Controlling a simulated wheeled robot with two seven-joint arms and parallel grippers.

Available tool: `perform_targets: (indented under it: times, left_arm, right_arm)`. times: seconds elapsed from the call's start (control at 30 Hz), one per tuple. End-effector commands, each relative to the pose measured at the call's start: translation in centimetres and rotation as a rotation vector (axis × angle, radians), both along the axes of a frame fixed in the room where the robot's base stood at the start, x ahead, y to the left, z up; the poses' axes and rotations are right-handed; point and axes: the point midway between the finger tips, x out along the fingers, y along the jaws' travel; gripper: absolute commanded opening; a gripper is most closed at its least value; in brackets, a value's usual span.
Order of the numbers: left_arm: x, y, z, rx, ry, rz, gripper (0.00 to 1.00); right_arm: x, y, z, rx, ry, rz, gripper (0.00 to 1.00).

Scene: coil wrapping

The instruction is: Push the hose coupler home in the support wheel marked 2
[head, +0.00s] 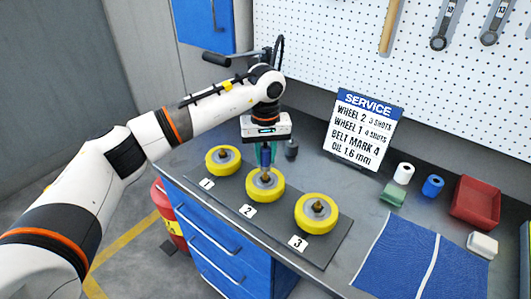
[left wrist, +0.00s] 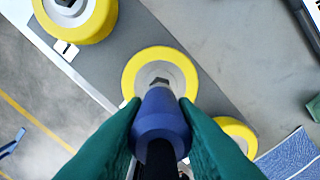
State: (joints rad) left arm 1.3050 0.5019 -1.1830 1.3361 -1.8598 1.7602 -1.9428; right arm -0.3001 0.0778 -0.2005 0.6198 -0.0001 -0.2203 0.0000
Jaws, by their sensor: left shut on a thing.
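The wheel marked 2 (head: 251,190) is yellow with a grey hub and lies flat in the middle of a dark mat. My left gripper (head: 266,153) is directly above it, green fingers pointing down and shut on the blue hose coupler (head: 266,160). The coupler is roughly upright, its lower end at the hub centre. In the left wrist view, the coupler (left wrist: 160,116) sits between the fingers (left wrist: 160,122), in front of the yellow wheel (left wrist: 134,76) and its dark hub centre. How far it is seated I cannot tell. My right gripper is not in view.
Wheels marked 1 (head: 223,158) and 3 (head: 316,214) flank wheel 2 on the mat (head: 339,238). A small dark bottle (head: 292,149) stands close behind my gripper. The service sign (head: 364,129), rolls, red tray (head: 476,203) and blue cloth (head: 420,262) are to the right.

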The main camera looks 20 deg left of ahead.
Motion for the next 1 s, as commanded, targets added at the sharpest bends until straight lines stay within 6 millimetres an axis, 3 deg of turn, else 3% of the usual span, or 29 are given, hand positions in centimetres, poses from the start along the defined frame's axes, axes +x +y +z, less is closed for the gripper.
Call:
perform_targets:
  times: [1.0]
  left_arm:
    - [-0.01,-0.02,-0.03,0.0,-0.001,0.0,0.0]
  right_arm:
    - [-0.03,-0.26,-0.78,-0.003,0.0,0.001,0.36]
